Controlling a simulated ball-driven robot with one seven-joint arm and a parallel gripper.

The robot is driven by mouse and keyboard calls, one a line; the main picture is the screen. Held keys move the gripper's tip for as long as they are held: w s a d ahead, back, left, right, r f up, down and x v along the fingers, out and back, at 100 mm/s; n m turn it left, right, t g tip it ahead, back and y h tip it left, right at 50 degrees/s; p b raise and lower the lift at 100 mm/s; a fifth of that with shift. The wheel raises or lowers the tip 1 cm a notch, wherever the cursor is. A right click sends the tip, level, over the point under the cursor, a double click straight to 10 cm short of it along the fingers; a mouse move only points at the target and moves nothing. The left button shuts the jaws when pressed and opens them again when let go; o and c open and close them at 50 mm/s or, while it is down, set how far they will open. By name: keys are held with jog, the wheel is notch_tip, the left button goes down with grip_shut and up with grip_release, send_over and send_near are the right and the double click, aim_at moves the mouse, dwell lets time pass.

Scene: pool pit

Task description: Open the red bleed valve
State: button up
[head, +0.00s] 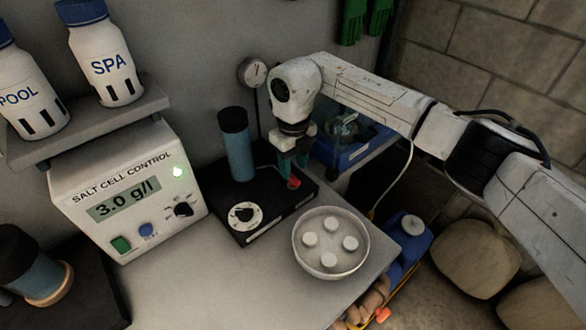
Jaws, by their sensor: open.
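The red bleed valve (294,183) is a small red piece at the right part of the black base block (270,222). My gripper (291,172) points down right at the valve, with its dark green fingers behind and around it. The jaws are open; whether a finger touches the valve cannot be told. Part of the valve and its mount is hidden by the fingers. A blue cylinder with a dark cap (237,150) stands on the same block, left of my gripper. A round white dial with a black knob (244,216) is at the block's front left.
A pressure gauge (252,72) rises behind my gripper. A bowl with several white tablets (330,268) sits close in front. The salt cell control box (95,228) stands left, below a shelf (150,100) with SPA (105,60) and POOL bottles (27,92). A blue bin (345,154) is right.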

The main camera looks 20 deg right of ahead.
aim_at(293, 177)
jog(key=shift+f, duration=1.7)
jog(key=shift+c, duration=0.4)
grip_shut()
